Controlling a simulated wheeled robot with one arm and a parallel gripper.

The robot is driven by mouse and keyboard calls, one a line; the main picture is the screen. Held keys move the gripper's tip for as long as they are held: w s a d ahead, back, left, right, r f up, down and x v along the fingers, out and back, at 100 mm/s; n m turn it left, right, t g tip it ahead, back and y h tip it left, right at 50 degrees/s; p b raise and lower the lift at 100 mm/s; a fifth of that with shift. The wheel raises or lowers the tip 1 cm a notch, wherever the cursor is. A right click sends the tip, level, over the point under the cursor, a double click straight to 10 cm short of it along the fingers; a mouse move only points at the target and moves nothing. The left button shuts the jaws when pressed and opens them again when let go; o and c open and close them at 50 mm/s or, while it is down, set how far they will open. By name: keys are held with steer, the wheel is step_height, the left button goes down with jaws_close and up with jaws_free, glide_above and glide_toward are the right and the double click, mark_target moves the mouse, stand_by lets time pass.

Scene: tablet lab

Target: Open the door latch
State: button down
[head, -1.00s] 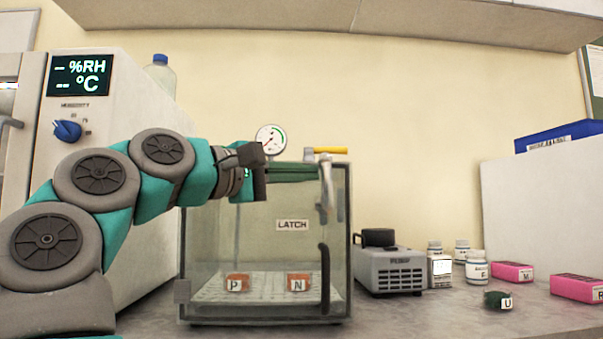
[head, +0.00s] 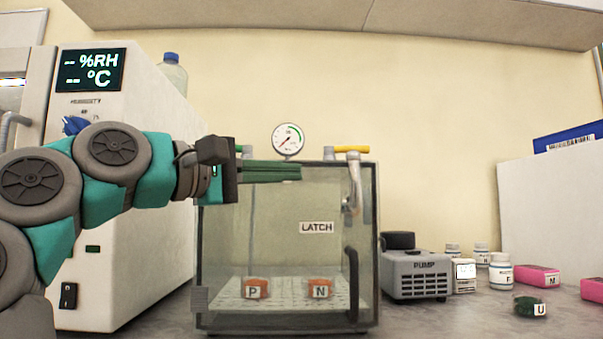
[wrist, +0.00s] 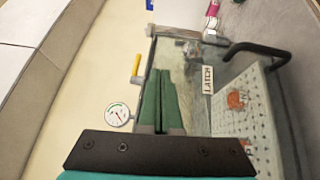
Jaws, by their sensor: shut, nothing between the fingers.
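The glass chamber (head: 225,255) stands on the counter with its clear door facing me and appears closed. A LATCH label (head: 317,227) is on the door. The metal latch handle (head: 354,188) hangs at the door's upper right, with a dark vertical bar handle (head: 352,283) below it. My gripper (head: 300,173) has long green fingers, shut and empty, at the height of the chamber's top edge and left of the latch. In the wrist view the green fingers (wrist: 160,78) lie side by side, and the label (wrist: 208,80) shows beside them. No contact with the latch is visible.
A pressure gauge (head: 288,139) and a yellow-handled valve (head: 351,149) stand above the chamber. A grey pump (head: 417,272) is to its right, with white bottles (head: 501,272) and pink boxes (head: 537,279) beyond. Orange pieces marked P (head: 256,289) and N (head: 320,289) sit inside. A humidity cabinet (head: 130,230) stands left.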

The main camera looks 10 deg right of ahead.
steer(key=p+v, duration=0.1)
steer(key=v, duration=0.5)
steer(key=shift+s+a, duration=0.2)
steer(key=shift+a, duration=0.1)
steer(key=shift+r, duration=0.1)
